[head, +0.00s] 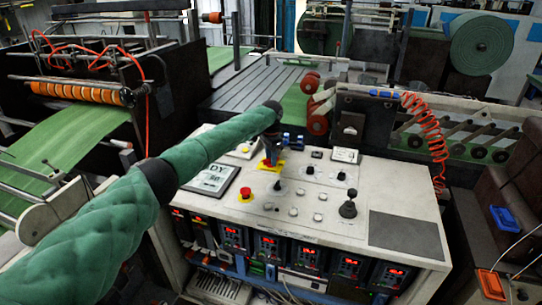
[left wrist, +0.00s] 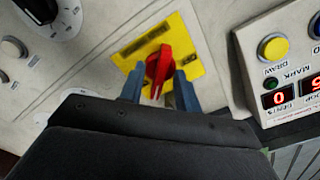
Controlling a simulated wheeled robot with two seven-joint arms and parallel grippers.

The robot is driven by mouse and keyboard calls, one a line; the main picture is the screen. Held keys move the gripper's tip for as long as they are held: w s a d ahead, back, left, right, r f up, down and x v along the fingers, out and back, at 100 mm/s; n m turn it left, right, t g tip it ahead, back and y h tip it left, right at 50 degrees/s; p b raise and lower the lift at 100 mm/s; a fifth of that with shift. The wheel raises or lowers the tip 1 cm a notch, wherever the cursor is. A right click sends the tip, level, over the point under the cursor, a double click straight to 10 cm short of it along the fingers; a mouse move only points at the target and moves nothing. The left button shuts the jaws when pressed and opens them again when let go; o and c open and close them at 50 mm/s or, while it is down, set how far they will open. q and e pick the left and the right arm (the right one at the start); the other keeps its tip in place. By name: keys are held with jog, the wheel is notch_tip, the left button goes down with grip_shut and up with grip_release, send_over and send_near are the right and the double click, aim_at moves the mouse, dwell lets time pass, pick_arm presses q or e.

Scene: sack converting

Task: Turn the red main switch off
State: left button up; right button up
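The red main switch (left wrist: 158,66) is a red rotary knob on a yellow plate (left wrist: 196,62). In the left wrist view its handle points nearly up and down the picture, tilted slightly. My left gripper (left wrist: 158,76) is open, with one blue finger on each side of the handle. The left finger looks apart from the knob; whether the right one touches it I cannot tell. In the head view my left gripper (head: 270,150) reaches down over the yellow plate (head: 264,167), and the switch is mostly hidden. My right gripper is not in view.
In the left wrist view, a display box (left wrist: 290,70) with a yellow button stands right of the plate. A framed sign (head: 212,178) lies left.

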pick_arm(q)
grip_shut()
